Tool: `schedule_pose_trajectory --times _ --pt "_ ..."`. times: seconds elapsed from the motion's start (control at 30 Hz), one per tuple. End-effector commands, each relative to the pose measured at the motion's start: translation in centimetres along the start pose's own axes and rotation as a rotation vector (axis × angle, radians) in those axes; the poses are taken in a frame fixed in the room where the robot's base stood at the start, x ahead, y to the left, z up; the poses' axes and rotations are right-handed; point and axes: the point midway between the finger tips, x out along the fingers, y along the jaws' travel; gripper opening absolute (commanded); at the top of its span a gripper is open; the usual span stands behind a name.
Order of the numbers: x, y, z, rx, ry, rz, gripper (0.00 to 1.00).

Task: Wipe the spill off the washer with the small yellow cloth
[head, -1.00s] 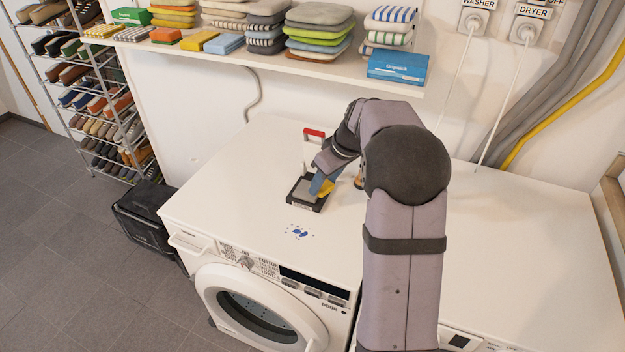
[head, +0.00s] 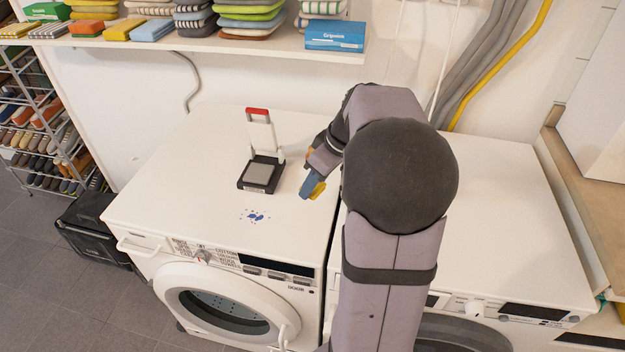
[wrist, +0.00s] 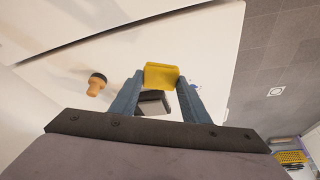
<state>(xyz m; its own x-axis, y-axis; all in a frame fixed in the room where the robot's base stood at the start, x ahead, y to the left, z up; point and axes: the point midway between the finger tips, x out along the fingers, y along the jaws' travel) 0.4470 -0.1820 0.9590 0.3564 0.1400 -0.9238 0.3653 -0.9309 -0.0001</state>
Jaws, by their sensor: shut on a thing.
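The small yellow cloth (wrist: 161,76) is folded and held between the fingers of my gripper (wrist: 155,92), which is shut on it. In the head view the cloth (head: 318,190) shows at the tip of my gripper (head: 312,187), above the right part of the washer's top. The washer (head: 185,165) is white, with a round front door. The spill (head: 254,216) is a small blue splash with scattered drops on the washer's top, left of and nearer the front than my gripper. In the wrist view the spill is mostly hidden behind a finger.
A black-based stand (head: 262,174) with a grey pad and red-topped handle is on the washer behind the spill. A wooden-handled brush or stamp (wrist: 96,84) shows in the wrist view. A shelf (head: 220,45) of folded cloths runs along the wall.

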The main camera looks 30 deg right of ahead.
Motion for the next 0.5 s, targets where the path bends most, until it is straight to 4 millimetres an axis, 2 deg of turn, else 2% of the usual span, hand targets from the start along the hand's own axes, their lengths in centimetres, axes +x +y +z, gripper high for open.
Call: schedule_pose_trajectory --times 0.07,0.1,0.13,0.17,0.37,0.5 --pt "0.0 0.0 0.0 0.0 0.0 0.0 0.17" --pt "0.0 0.0 0.0 0.0 0.0 0.0 0.32" --pt "0.0 0.0 0.0 0.0 0.0 0.0 0.25" --pt "0.0 0.0 0.0 0.0 0.0 0.0 0.24" --pt "-0.3 -0.2 -0.4 -0.006 0.0 -0.002 0.24" --pt "-1.0 -0.9 -1.4 -0.028 0.0 -0.012 0.24"
